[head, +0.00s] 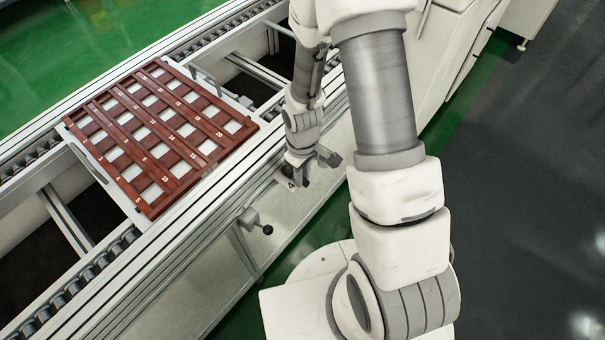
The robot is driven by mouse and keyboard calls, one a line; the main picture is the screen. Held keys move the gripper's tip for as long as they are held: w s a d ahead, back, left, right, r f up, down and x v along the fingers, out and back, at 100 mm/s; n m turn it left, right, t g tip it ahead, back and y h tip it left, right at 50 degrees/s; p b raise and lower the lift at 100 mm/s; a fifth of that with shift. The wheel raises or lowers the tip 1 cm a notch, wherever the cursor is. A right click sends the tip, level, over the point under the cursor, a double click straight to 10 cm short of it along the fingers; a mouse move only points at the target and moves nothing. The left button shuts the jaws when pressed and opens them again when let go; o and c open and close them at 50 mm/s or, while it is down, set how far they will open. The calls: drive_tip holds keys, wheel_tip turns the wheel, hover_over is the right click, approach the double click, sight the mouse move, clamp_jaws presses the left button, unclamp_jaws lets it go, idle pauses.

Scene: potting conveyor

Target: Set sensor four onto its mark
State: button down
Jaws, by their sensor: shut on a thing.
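My gripper (299,178) is at the conveyor's near side, pointing down, small in the head view. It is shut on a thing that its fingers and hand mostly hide. A small pale piece with a dark figure (289,184) shows right at the fingertips; I cannot tell whether it is sensor four or its mark on the conveyor side. A grey block with a dark end (329,157) sticks out to the right of the hand; whether it is part of the gripper is unclear.
A grey bracket with a black ball knob (254,220) juts from the conveyor side, left of and below my gripper. A red-brown numbered tray with pale square cells (150,206) lies on the roller conveyor (193,222). Green and dark floor is clear at the right.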

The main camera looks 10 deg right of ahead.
drive_tip(key=c, duration=0.8)
unclamp_jaws()
wheel_tip(320, 180, up, 18)
drive_tip(key=p, duration=0.4)
drive_tip(key=shift+f, duration=0.25)
drive_tip(key=s+r+m+t+p, duration=0.1)
drive_tip(key=s+r, duration=0.3)
drive_tip(key=r, duration=0.5)
drive_tip(key=s+d+r+m+t+p, duration=0.1)
drive_tip(key=s+r+m+t+p, duration=0.1)
drive_tip(key=r, duration=0.6)
drive_tip(key=s+d+r+m+t+p, duration=0.1)
drive_tip(key=s+r+m, duration=0.3)
drive_tip(key=r, duration=0.5)
drive_tip(key=shift+s+d+r+t+p, duration=0.3)
drive_tip(key=shift+s+t+p, duration=0.1)
drive_tip(key=shift+s+t, duration=0.5)
